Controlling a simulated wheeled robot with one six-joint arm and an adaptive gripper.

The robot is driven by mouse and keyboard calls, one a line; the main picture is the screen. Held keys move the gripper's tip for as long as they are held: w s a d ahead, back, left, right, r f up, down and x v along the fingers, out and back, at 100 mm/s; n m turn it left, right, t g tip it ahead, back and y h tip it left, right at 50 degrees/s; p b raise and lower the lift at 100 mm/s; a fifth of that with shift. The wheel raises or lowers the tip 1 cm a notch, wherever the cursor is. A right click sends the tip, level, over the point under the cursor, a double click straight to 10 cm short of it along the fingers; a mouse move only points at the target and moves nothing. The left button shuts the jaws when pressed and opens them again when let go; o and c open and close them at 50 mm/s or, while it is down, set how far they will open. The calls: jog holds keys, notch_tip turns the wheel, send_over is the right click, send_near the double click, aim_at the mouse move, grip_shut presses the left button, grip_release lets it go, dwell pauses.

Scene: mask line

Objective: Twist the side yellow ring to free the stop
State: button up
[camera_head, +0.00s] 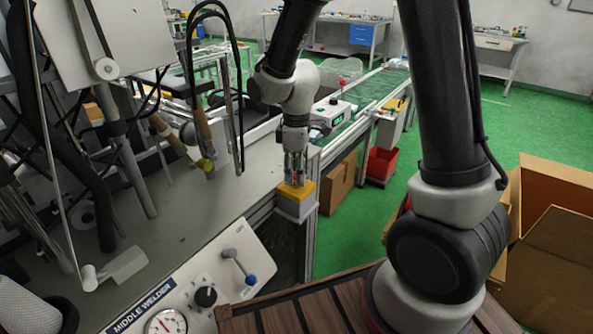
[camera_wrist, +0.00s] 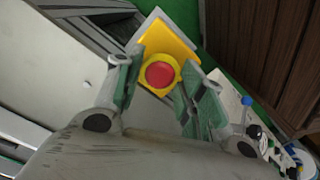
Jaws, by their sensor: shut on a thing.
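The stop is a round red button (camera_wrist: 159,75) inside a yellow ring (camera_wrist: 161,57), on a yellow-topped box (camera_wrist: 172,35) with a grey rim. In the head view the box (camera_head: 295,192) sits at the table's right edge, and my gripper (camera_head: 295,178) points straight down at it. In the wrist view my gripper (camera_wrist: 163,72) has one finger on each side of the ring and is shut on it. The fingers hide most of the button in the head view.
A grey table (camera_head: 200,205) spreads left of the box. A welder panel (camera_head: 225,275) with a blue-tipped lever (camera_head: 244,270) is in front. A red bin (camera_head: 382,163) and cardboard boxes (camera_head: 555,245) stand on the green floor to the right.

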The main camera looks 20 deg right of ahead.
jog(key=m, duration=0.4)
jog(key=shift+m, duration=2.2)
jog(key=o, duration=1)
jog(key=shift+o, duration=0.2)
